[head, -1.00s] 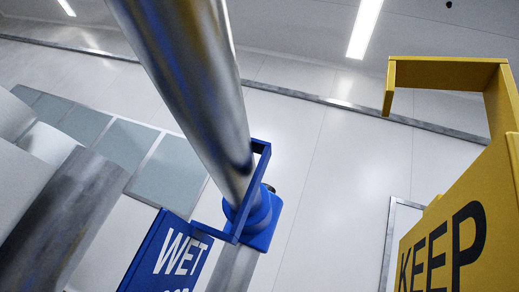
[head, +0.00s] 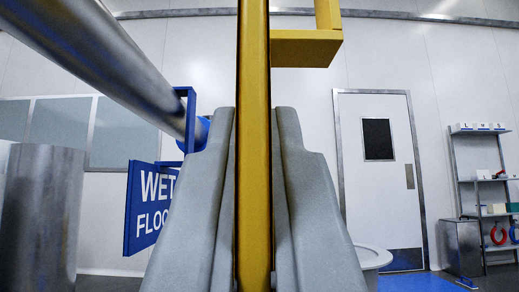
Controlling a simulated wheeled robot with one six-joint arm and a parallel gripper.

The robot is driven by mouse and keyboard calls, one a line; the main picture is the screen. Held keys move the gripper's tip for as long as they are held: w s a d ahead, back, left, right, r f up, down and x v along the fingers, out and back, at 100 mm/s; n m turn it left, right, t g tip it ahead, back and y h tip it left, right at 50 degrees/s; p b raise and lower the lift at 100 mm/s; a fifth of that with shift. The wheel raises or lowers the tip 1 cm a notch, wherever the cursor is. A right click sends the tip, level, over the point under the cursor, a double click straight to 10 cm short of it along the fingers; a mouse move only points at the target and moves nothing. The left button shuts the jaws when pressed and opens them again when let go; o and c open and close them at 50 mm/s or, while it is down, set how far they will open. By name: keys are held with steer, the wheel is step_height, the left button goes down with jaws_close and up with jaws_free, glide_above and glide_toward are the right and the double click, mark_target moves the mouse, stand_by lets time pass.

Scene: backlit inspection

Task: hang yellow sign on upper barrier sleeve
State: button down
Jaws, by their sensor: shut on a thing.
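My gripper (head: 254,125) is shut on the yellow sign (head: 254,60), with one grey finger on each side of it. The sign is upright and edge-on to me, so its lettering is hidden. Its yellow hook (head: 308,48) juts to the right at the top. A thick metal barrier rail (head: 110,65) runs from the upper left toward the middle, left of the sign and apart from it. A blue fitting (head: 202,132) shows at the rail's far end, partly hidden by my left finger. I cannot tell which part is the upper sleeve.
A blue WET FLOOR sign (head: 150,205) hangs by a blue frame (head: 186,120) on the rail. A metal cylinder (head: 40,220) stands at left. At right are a white door (head: 380,190), a round pale top (head: 372,257) and a shelf rack (head: 480,160).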

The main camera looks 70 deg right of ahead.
steer(key=w+a+f, duration=0.2)
steer(key=w, duration=0.5)
steer(key=w+a+f, duration=0.1)
steer(key=w+a, duration=0.2)
steer(key=w, duration=0.3)
steer(key=shift+w+a+f, duration=0.35)
stand_by(1.4)
steer(key=c, duration=1.5)
jaws_free()
steer(key=shift+f, duration=0.15)
